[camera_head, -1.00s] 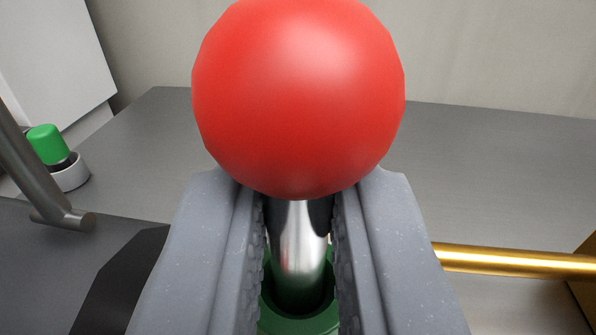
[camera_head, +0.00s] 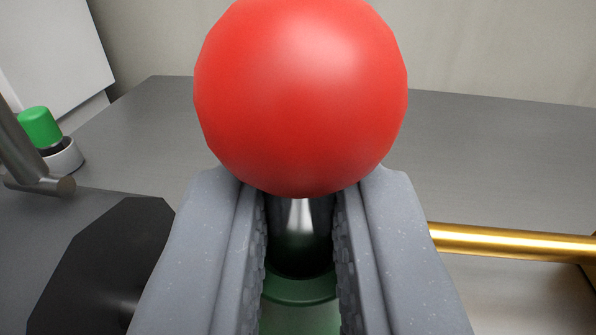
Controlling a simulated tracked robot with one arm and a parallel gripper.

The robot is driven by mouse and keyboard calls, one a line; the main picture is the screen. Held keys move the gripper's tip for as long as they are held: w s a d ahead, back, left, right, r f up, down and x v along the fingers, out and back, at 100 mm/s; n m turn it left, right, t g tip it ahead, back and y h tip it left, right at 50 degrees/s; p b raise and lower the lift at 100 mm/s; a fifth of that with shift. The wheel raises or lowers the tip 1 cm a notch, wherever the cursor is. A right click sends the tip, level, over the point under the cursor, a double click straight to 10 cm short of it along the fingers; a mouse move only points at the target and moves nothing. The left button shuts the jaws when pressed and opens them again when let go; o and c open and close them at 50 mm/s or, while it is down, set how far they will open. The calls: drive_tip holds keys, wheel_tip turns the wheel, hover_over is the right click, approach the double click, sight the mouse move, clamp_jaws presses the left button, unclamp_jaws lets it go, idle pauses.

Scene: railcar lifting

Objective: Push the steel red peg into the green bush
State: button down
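The steel red peg has a big faceted red ball (camera_head: 300,95) on top and a short shiny steel shaft (camera_head: 300,225) below it, in the upper middle of the head view. My gripper (camera_head: 300,245) has its two grey ridged fingers on either side of the shaft, just under the ball, and appears shut on it. The green bush (camera_head: 300,290) shows between the fingers below the shaft. The shaft's lower part appears to be inside the bush's rim; how deep it sits is hidden.
A golden rod (camera_head: 515,241) runs to the right of my gripper. A black faceted part (camera_head: 105,265) is at lower left. A green button (camera_head: 41,127) on a white base and a grey bar (camera_head: 28,160) are at far left. The grey surface (camera_head: 480,155) behind is clear.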

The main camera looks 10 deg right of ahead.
drive_tip(key=shift+f, duration=0.2)
drive_tip(key=c, duration=1.3)
unclamp_jaws()
drive_tip(key=shift+c, duration=0.2)
drive_tip(key=shift+s, duration=0.1)
drive_tip(key=s+a+b, duration=0.2)
drive_tip(key=s+b, duration=0.3)
drive_tip(key=s, duration=0.8)
drive_tip(key=shift+s, duration=0.25)
